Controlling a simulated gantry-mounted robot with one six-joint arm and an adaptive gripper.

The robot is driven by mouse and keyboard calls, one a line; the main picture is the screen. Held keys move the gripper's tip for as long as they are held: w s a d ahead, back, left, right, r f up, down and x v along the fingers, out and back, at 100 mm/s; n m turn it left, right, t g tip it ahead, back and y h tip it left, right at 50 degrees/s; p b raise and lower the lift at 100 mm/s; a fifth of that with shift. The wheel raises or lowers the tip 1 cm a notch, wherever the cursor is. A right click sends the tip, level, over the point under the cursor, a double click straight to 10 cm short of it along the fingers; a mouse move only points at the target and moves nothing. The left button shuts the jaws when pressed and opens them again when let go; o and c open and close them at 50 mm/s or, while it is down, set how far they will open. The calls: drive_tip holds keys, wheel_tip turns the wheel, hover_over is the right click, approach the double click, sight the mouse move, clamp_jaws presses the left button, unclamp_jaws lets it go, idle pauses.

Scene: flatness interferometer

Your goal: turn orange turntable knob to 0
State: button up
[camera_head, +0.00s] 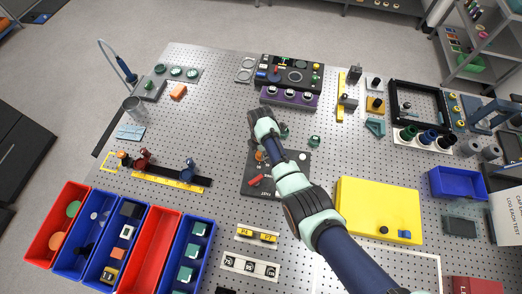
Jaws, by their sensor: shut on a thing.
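The orange turntable knob (258,155) shows as a small orange spot on a dark plate (291,187) in the middle of the table. My gripper (260,147) is at this knob, shut on it, and mostly hidden by my own wrist and arm. The fingertips cannot be made out. The knob's pointer and its scale, including any 0 mark, are too small or too covered to read.
A red lever (256,181) and a pale disc (302,157) are on the same plate. A green knob (315,141) stands just right of my wrist. A purple panel (289,97) lies behind, and a yellow board (375,208) at the right front. Bare table lies left of the plate.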

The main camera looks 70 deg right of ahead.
idle(0.4)
drive_tip(key=o, duration=1.2)
drive_tip(key=shift+c, duration=0.2)
wheel_tip(320, 180, up, 12)
